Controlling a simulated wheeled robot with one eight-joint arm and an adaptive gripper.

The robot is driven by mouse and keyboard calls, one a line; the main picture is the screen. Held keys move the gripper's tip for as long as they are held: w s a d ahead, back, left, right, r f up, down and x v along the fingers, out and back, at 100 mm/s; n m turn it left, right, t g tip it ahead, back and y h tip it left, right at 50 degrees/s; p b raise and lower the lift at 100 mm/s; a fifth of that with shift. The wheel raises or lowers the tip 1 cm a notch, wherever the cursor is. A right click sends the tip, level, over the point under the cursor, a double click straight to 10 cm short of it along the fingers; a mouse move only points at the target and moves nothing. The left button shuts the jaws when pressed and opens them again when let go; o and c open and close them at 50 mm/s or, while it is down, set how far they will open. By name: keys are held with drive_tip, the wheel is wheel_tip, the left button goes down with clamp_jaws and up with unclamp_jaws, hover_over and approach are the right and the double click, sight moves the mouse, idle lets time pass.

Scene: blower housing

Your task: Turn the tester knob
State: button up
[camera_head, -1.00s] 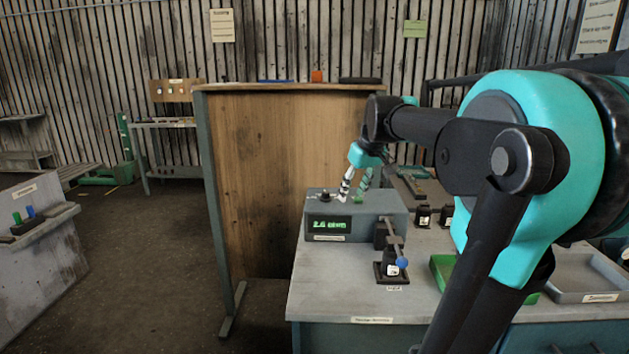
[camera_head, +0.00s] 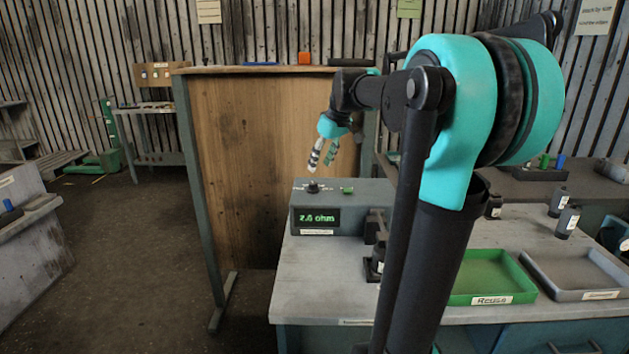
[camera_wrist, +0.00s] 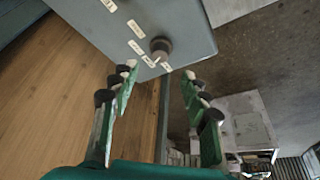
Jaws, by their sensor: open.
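The tester (camera_head: 346,197) is a grey box on the workbench, its green display reading about 2.0 ohm. My gripper (camera_head: 322,167) is open and empty, above the tester's top and apart from the knob. In the wrist view the open fingers (camera_wrist: 159,82) stand on either side, with the knob roughly between their lines.
A green tray (camera_head: 487,296) and a grey tray (camera_head: 590,275) lie on the bench at the right. Several dark labelled blocks stand behind them. A wooden panel (camera_head: 240,170) rises behind the tester. My arm hides part of the bench right of the tester.

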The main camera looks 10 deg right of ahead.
sight(313, 183)
drive_tip(key=x, duration=0.7)
drive_tip(key=shift+w+a+f, duration=0.15)
drive_tip(key=shift+w+f, duration=0.05)
drive_tip(key=shift+f, duration=0.15)
clamp_jaws()
